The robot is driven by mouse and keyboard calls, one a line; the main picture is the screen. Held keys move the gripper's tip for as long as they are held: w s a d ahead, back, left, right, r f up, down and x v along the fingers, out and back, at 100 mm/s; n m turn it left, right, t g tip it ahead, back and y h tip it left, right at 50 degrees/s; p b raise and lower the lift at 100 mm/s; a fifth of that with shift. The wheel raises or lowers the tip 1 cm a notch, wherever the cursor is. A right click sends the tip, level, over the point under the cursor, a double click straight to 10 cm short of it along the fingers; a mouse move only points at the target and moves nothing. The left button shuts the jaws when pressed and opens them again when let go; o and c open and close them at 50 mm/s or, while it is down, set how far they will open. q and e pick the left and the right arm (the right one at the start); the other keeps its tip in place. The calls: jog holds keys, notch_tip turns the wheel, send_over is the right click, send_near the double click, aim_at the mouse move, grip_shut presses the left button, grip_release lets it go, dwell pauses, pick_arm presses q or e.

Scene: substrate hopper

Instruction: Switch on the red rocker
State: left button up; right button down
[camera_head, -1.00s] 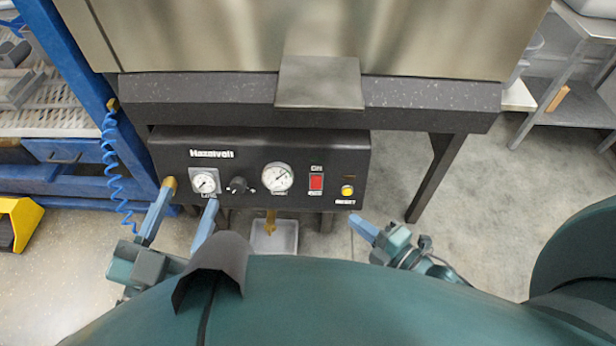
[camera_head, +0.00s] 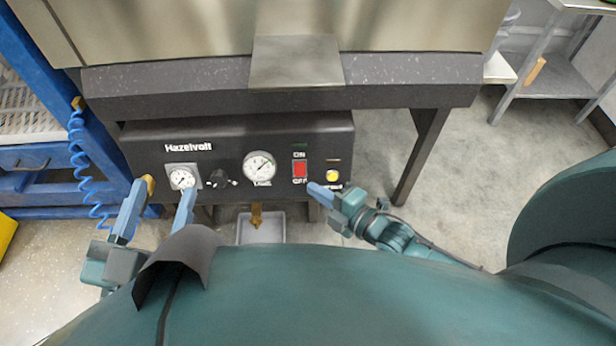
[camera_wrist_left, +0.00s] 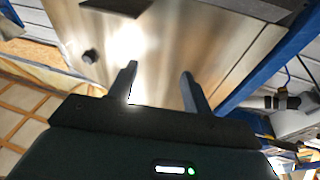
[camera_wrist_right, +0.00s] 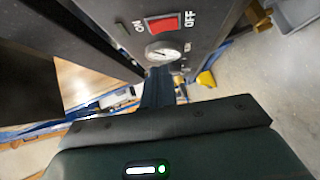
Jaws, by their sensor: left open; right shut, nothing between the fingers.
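The red rocker (camera_head: 300,170) is on the front of the black control panel (camera_head: 232,133), between the ON and OFF labels. It also shows in the right wrist view (camera_wrist_right: 164,25), close beyond the fingertips. My right gripper (camera_head: 316,188) is shut and empty, its fingertips just below and right of the rocker in the head view. I cannot tell whether they touch the panel. My left gripper (camera_head: 162,196) is open and empty in front of the panel's left end. It also shows open in the left wrist view (camera_wrist_left: 158,75).
Also on the panel are a left gauge (camera_head: 183,178), a black knob (camera_head: 219,178), a larger gauge (camera_head: 259,167) and a yellow button (camera_head: 333,176). A brass spout (camera_head: 256,214) hangs above a pale tray (camera_head: 268,236). A blue frame with a coiled hose (camera_head: 80,165) stands left.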

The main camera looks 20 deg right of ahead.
aim_at(295, 166)
jog(key=w+b, duration=0.1)
jog(key=w, duration=0.2)
jog(key=w+f+b, duration=0.1)
jog(key=w, duration=0.2)
jog(key=shift+w+a+f+b, duration=0.1)
jog(key=shift+w+a+b, duration=0.1)
jog(key=shift+b, duration=0.2)
pick_arm(q)
jog(key=r+m+h, duration=0.1)
jog(key=r, duration=0.1)
jog(key=w+r+m+t+h, duration=0.1)
jog(key=h, duration=0.1)
jog(key=shift+r, duration=0.35)
